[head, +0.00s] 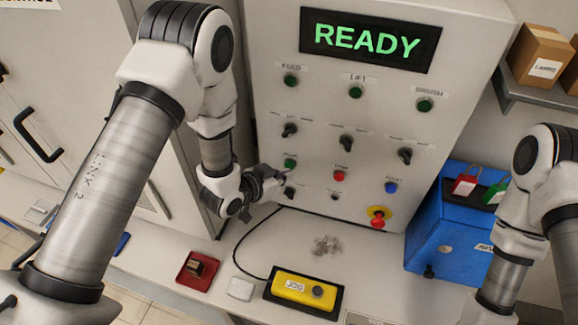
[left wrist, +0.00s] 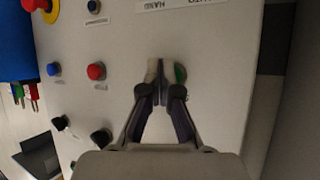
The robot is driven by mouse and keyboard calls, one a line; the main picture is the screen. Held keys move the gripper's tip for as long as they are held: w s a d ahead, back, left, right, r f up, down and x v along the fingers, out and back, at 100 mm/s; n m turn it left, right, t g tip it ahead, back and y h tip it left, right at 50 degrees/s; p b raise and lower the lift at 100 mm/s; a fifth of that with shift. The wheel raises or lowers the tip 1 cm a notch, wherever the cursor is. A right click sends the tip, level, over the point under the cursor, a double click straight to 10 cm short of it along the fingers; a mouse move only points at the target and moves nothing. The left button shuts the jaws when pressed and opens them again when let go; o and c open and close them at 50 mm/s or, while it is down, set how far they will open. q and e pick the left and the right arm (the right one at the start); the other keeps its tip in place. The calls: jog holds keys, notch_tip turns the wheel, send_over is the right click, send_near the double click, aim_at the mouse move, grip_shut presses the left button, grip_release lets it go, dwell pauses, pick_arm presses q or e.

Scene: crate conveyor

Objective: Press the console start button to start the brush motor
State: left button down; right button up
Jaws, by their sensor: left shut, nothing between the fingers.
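The console (head: 345,110) is a pale grey panel, and its display (head: 370,40) reads READY in green. A green button (head: 290,163) sits at the left of the lower button row; its label is hidden or too small to read. My left gripper (head: 284,173) is shut and empty, with its tips right by this button. In the left wrist view the shut fingertips (left wrist: 160,78) partly cover the green button (left wrist: 180,74); I cannot tell whether they touch it. My right arm shows at the right edge, but its gripper is out of view.
A red button (head: 339,175), a blue button (head: 391,187) and a red emergency stop (head: 378,213) are nearby. Black knobs (head: 346,143) sit above. Below are a yellow jog pendant (head: 303,289), a red tray (head: 187,276) and a blue box (head: 440,245) with padlocks.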

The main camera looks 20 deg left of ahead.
pick_arm(q)
jog(key=shift+w, duration=0.45)
dwell(0.4)
jog(key=shift+s, duration=0.85)
jog(key=s, duration=0.5)
jog(key=shift+a, duration=0.1)
dwell(0.9)
